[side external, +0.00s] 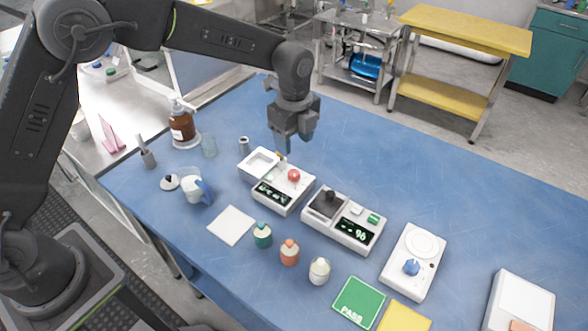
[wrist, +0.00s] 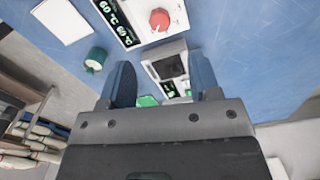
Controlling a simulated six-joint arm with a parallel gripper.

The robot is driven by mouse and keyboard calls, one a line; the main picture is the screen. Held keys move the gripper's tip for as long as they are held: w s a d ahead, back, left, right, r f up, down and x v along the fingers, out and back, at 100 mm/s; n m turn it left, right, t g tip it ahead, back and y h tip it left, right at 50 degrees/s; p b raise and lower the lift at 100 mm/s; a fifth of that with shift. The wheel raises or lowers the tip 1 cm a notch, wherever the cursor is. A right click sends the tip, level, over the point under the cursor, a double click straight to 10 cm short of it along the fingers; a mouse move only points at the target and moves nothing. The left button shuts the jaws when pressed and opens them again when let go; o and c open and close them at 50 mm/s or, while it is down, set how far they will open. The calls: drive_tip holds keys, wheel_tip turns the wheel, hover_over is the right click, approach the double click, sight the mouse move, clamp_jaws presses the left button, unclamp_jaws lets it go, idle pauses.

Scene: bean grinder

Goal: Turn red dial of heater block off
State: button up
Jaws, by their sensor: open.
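The heater block (side external: 268,180) is a white box with a red dial (side external: 294,175) and a dark display on its front. In the wrist view the red dial (wrist: 159,19) is at the top centre, next to a display (wrist: 115,15) that appears to read 60 °C twice. My gripper (side external: 282,152) is above the back of the heater block in the side view, pointing down. It appears apart from the dial. In the wrist view the two dark fingers of my gripper (wrist: 162,78) are spread with nothing held between them; the dial lies beyond their tips.
A second white device (side external: 343,218) with a black knob and display stands right of the heater block. Another with a blue knob (side external: 411,267) is farther right. Several small bottles, including a green one (side external: 262,235), stand in front. The blue table behind is clear.

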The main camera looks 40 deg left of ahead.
sight(294, 173)
wheel_tip(294, 173, down, 10)
drive_tip(key=shift+r, duration=0.15)
idle(0.3)
drive_tip(key=c, duration=0.9)
